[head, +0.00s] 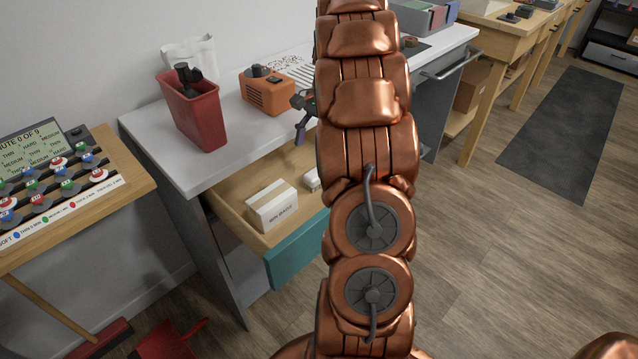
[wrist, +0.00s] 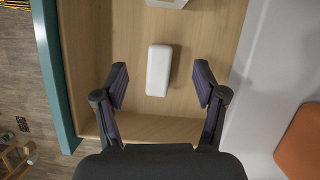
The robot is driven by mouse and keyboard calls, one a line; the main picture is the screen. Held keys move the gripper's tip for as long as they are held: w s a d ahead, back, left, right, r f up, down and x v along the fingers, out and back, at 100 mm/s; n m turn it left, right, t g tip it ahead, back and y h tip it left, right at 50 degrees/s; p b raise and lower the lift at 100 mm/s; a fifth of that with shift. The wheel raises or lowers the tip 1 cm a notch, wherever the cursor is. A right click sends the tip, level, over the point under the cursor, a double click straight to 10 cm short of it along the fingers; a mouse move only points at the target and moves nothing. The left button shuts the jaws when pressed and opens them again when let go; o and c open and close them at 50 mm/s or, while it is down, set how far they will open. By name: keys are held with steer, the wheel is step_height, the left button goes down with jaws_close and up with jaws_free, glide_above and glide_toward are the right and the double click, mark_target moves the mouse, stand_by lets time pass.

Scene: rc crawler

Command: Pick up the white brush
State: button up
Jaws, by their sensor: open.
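The white brush (wrist: 158,70) shows in the wrist view as a plain white rounded block lying on the wooden floor of an open drawer (wrist: 112,28). In the head view, part of the white brush (head: 312,180) shows in the drawer beside my arm, which hides the rest. My gripper (wrist: 161,84) is open and empty. In the wrist view its two fingers stand apart on the left and right of the brush, with no visible contact. In the head view only part of my gripper (head: 302,118) shows, above the drawer and left of my arm.
A white labelled box (head: 271,205) lies in the drawer near the brush. The drawer has a teal front (head: 297,248). On the white worktop (head: 238,135) stand a red bin (head: 193,112) and an orange device (head: 268,90). A board with knobs (head: 60,180) is at the left.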

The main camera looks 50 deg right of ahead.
mark_target(311, 181)
steer(key=shift+m, duration=0.8)
steer(key=d+f, duration=0.2)
steer(key=d, duration=0.1)
steer(key=d+f+b, duration=0.1)
steer(key=d, duration=0.1)
steer(key=shift+s+d+f, duration=0.1)
steer(key=shift+s+f, duration=0.05)
steer(key=shift+f, duration=0.1)
steer(key=shift+a+x, duration=0.15)
steer(key=shift+x, duration=1.75)
steer(key=shift+a+x, duration=0.2)
steer(key=shift+x, duration=1.75)
steer(key=shift+r, duration=0.15)
steer(key=shift+c, duration=0.4)
steer(key=c, duration=1.2)
